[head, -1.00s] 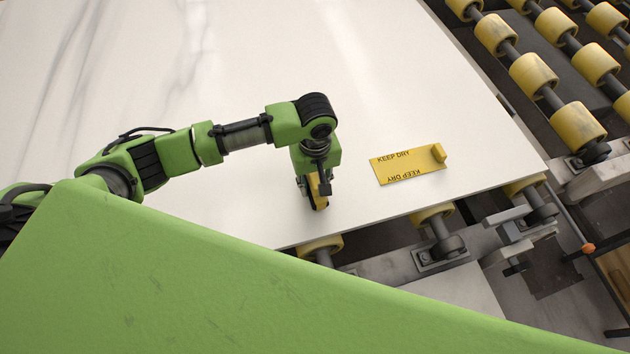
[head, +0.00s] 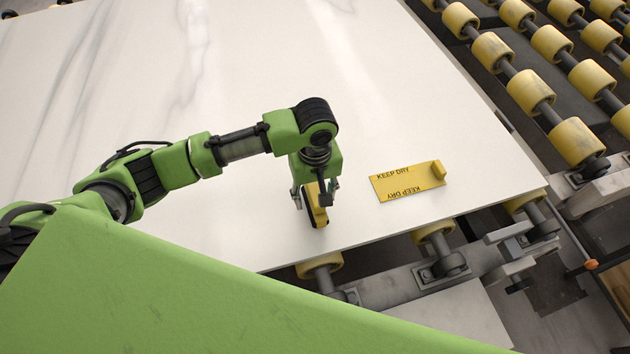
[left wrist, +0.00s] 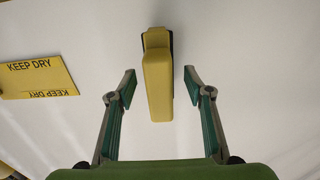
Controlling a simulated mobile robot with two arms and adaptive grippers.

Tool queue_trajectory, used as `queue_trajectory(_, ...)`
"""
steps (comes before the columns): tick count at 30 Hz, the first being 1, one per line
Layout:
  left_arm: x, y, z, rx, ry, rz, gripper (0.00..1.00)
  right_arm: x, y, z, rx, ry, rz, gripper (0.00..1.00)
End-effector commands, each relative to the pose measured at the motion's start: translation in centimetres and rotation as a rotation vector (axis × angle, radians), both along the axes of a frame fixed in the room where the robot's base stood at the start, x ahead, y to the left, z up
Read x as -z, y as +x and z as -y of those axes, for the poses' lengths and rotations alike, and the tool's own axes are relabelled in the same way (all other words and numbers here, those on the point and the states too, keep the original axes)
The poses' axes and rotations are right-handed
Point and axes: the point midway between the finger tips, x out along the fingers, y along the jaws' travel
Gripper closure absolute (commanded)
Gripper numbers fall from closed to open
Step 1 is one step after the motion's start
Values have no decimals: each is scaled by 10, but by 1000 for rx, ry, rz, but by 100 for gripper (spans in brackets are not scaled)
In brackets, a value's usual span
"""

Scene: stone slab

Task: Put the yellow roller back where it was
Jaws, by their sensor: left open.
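The yellow roller (head: 319,215) is a long yellow body with a dark lower edge. It stands on the white stone slab (head: 240,195) near the front edge. In the left wrist view the roller (left wrist: 158,85) is in the middle, pointing away from me. My left gripper (head: 316,193) is open above it. In the left wrist view the fingers of the gripper (left wrist: 160,80) are on either side of the roller, with a gap on each side. The gripper hides part of the roller in the head view. My right gripper is not in view.
A yellow KEEP DRY plate (head: 408,186) with a small raised yellow piece at one end lies on the slab to the right. Yellow conveyor rollers (head: 530,90) on dark shafts fill the right side, beyond the slab's edge. The slab behind is bare.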

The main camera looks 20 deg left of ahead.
Motion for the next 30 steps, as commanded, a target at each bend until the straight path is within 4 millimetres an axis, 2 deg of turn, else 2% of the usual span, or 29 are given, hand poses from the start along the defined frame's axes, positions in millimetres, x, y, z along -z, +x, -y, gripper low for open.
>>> queue_trajectory(6, -48, 1, 1, 1, -4, 4, 53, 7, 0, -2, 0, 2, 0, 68)
queue_trajectory(12, -79, 1, 1, 0, -2, 2, 53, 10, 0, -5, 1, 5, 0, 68)
queue_trajectory(18, -90, 0, 1, 0, -1, 0, 53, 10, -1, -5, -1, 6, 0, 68)
queue_trajectory(30, -90, 0, 1, -1, -1, -1, 53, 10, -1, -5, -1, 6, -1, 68)
